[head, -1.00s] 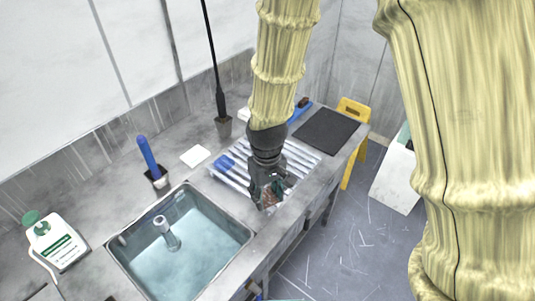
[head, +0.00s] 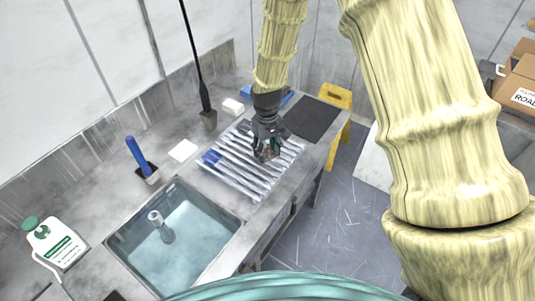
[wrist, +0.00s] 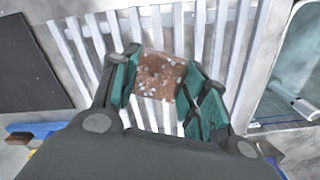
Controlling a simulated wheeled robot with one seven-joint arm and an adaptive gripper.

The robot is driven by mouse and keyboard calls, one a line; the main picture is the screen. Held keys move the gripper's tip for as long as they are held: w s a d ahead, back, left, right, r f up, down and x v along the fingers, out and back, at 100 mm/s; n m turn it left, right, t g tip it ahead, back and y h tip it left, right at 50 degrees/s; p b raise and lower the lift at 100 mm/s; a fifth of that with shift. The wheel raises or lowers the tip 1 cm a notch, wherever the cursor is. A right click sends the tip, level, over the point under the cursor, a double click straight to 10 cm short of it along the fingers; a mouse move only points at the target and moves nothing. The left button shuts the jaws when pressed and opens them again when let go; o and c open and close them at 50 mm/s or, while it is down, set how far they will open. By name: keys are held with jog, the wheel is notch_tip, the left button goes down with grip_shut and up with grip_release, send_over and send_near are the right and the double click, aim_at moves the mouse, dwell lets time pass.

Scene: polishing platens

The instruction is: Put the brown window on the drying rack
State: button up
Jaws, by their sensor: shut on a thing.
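The brown window (wrist: 160,75) is a small reddish-brown piece with pale specks. It sits between the green-padded fingers of my gripper (wrist: 161,88) in the wrist view, and the gripper is shut on it. The drying rack (wrist: 225,35) has pale parallel slats, which show behind and around the piece. In the head view my gripper (head: 267,152) is over the rack (head: 238,182), towards its right part. The piece is mostly hidden by the fingers there. I cannot tell whether it touches the slats.
A sink (head: 231,225) with water lies left of the rack. A blue item (head: 211,157) lies at the rack's left end. A dark mat (head: 312,119) is at the right.

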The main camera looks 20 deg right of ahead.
aim_at(267, 151)
jog(key=shift+f+p, duration=0.85)
jog(key=shift+f, duration=0.8)
jog(key=shift+f, duration=0.15)
jog(key=o, duration=1.1)
jog(key=shift+r, duration=0.2)
jog(key=shift+r+b, duration=2.25)
jog(key=shift+r, duration=3.7)
